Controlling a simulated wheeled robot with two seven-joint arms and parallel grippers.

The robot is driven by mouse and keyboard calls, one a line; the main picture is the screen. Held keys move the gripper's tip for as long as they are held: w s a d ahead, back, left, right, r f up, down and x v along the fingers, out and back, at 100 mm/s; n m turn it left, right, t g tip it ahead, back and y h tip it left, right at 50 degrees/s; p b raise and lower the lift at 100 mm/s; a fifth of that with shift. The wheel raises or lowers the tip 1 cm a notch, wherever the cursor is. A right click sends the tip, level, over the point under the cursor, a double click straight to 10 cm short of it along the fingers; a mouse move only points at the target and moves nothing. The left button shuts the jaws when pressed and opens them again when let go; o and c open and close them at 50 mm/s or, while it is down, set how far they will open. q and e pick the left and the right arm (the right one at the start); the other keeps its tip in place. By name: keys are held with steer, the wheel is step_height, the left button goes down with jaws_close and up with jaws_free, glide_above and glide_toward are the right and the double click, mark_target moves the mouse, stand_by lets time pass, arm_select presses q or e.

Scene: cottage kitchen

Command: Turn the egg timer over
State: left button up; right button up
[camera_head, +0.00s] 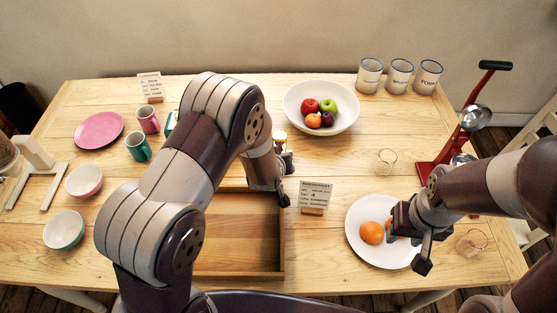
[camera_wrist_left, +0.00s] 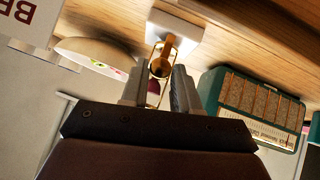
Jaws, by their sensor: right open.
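The egg timer (camera_wrist_left: 158,66), with a glass bulb in a thin brass-coloured frame, shows in the left wrist view, upside down there, near a white square base or block (camera_wrist_left: 180,35). Only its pale top (camera_head: 279,136) shows in the head view, behind my left gripper. My left gripper (camera_wrist_left: 158,88) has one finger on each side of the timer's frame; I cannot tell whether they press on it. Part of the timer is hidden by the fingers and hand. My right gripper (camera_head: 412,243) is open above the white plate, beside an orange.
A shallow wooden tray (camera_head: 240,272) lies under my left arm. A breakfast card (camera_head: 314,196) stands right of it. A fruit bowl (camera_head: 345,117) is behind the timer. A teal box (camera_wrist_left: 252,105) is nearby. A white plate (camera_head: 365,258) holds oranges. A red stand (camera_head: 437,165) is at right.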

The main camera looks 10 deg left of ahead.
arm_select(q)
steer(key=shift+o, duration=1.1)
steer(key=v, duration=1.2)
steer(key=shift+s+r+p, duration=0.2)
steer(key=shift+s+p, duration=0.05)
steer(key=shift+p, duration=0.1)
